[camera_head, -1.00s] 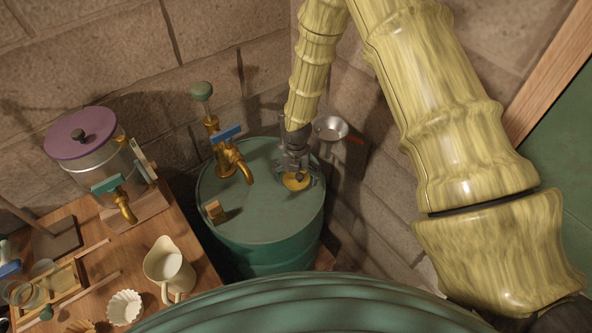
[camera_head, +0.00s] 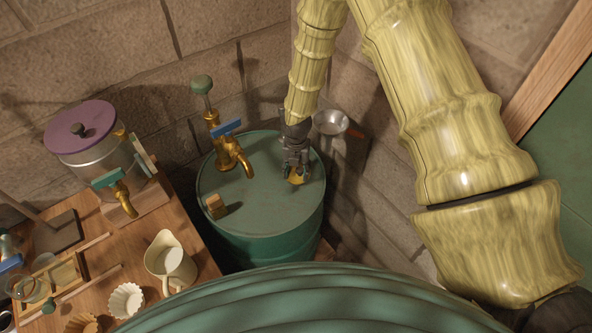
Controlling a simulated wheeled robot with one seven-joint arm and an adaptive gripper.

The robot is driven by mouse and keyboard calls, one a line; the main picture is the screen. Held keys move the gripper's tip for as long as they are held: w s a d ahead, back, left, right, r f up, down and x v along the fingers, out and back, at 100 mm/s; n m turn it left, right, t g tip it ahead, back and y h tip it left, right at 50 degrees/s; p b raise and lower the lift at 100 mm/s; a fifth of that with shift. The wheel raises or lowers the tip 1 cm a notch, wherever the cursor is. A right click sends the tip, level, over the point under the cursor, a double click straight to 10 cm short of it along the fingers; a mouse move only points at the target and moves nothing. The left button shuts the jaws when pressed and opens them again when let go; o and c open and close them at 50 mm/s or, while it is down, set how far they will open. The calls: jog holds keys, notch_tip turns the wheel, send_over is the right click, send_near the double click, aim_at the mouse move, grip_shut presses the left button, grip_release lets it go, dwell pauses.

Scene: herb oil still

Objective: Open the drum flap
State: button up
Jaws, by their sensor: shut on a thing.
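The green drum (camera_head: 265,205) stands in the corner beside the wooden table. A small yellow flap (camera_head: 297,177) is on the right part of its lid, partly hidden by my gripper. My gripper (camera_head: 297,172) points down at the flap from above, and its fingers are closed on it. Whether the flap is lifted from the lid cannot be told at this size.
A brass tap (camera_head: 235,158) with a blue handle rises from the drum's lid, left of my gripper. A small wooden block (camera_head: 215,206) is at the lid's left edge. A metal funnel or cup (camera_head: 331,122) is by the wall behind. The table (camera_head: 205,270) holds a cream jug (camera_head: 165,258) and a purple-lidded pot (camera_head: 80,130).

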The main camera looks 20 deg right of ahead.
jog(key=shift+s+f, duration=0.25)
jog(key=shift+f, duration=0.05)
